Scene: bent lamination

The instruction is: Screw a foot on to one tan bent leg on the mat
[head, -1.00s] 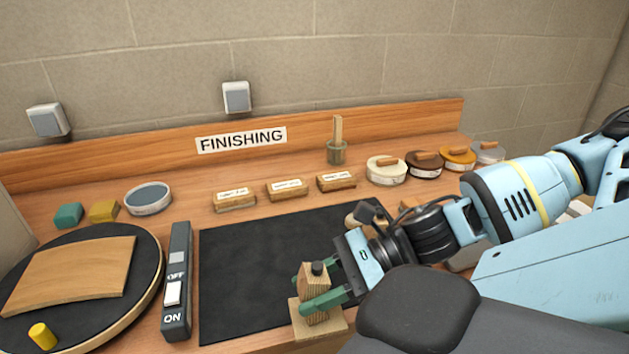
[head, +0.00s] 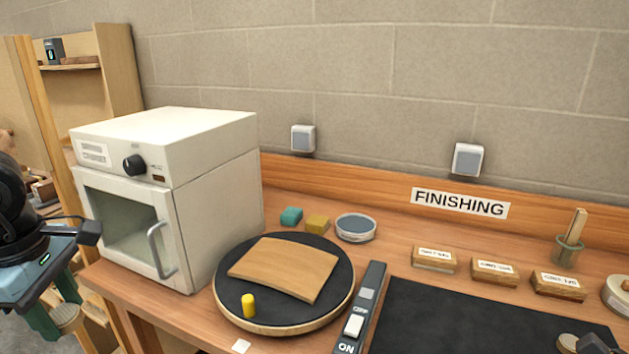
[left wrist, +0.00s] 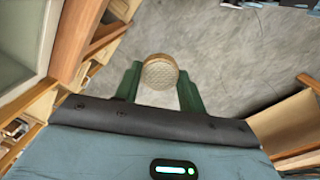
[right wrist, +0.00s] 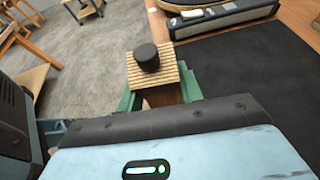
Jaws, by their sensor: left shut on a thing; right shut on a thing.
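The left wrist view shows this piece (left wrist: 158,73) end on, above open floor. My right gripper (right wrist: 160,90) is shut on a tan leg (right wrist: 166,69) with a ridged, layered face in the right wrist view. A black round foot-like knob (right wrist: 147,57) stands on that face. The black mat (head: 450,325) lies at the lower right of the head view; the right fingers are outside that view.
A white oven (head: 215,190) stands left on the bench. A round turntable (head: 335,305) holds a curved wooden panel (head: 285,266) and a yellow cylinder (head: 248,305). A switch strip (head: 365,305) lies beside the mat. Labelled blocks (head: 495,272) line the mat's back edge.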

